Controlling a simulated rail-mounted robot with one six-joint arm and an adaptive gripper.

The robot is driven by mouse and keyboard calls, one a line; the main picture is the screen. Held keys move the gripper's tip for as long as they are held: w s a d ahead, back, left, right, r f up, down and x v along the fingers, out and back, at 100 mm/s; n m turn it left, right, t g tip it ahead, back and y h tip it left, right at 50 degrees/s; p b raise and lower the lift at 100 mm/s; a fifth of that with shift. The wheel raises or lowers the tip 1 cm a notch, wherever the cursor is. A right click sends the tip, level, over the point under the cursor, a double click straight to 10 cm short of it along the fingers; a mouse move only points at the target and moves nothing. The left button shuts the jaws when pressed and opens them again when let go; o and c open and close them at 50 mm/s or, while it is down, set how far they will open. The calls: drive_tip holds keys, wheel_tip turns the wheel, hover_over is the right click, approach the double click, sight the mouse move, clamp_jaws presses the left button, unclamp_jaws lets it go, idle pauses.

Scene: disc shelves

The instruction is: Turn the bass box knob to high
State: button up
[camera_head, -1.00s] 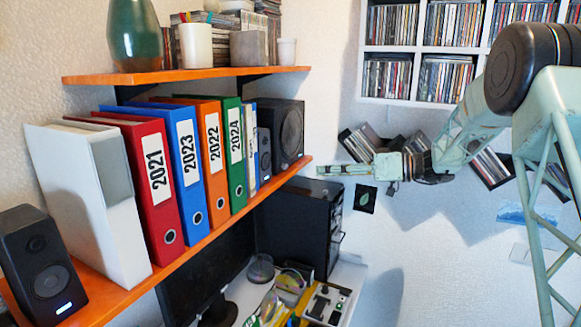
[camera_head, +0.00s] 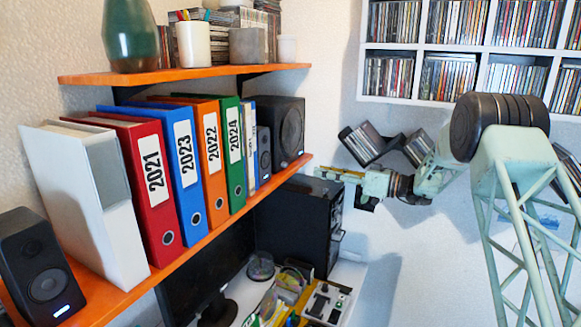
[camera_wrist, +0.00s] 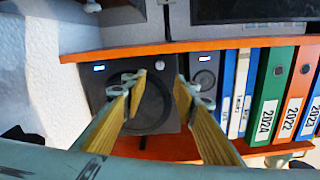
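The bass box, a large black speaker (camera_head: 286,132), stands at the far right end of the lower orange shelf. In the wrist view, which is upside down, the bass box (camera_wrist: 154,112) fills the middle behind my fingers, with a small blue light on its front. My gripper (camera_head: 322,173) is just right of the shelf end, a little below the box. In the wrist view my gripper (camera_wrist: 167,83) is open and empty, its two yellow fingers apart in front of the box. The fingers hide parts of the box front.
A small speaker (camera_head: 264,152) and several binders stand left of the box; the green 2024 binder (camera_wrist: 268,98) also shows in the wrist view. The lower shelf edge (camera_head: 232,222) and a black computer case (camera_head: 308,222) are close to my gripper. A white disc rack (camera_head: 450,48) hangs behind.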

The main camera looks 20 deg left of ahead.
sight(287, 165)
drive_tip(key=shift+w+a+p, duration=0.2)
drive_tip(key=shift+a+p, duration=0.15)
drive_tip(key=shift+a, duration=1.95)
drive_tip(key=shift+w+a+p, duration=0.2)
drive_tip(key=shift+a+p, duration=0.1)
drive_tip(key=shift+a, duration=1.95)
drive_tip(key=shift+w+a+p, duration=0.2)
drive_tip(key=shift+a+p, duration=0.15)
drive_tip(key=shift+a, duration=1.95)
drive_tip(key=shift+c, duration=0.2)
drive_tip(key=c, duration=0.8)
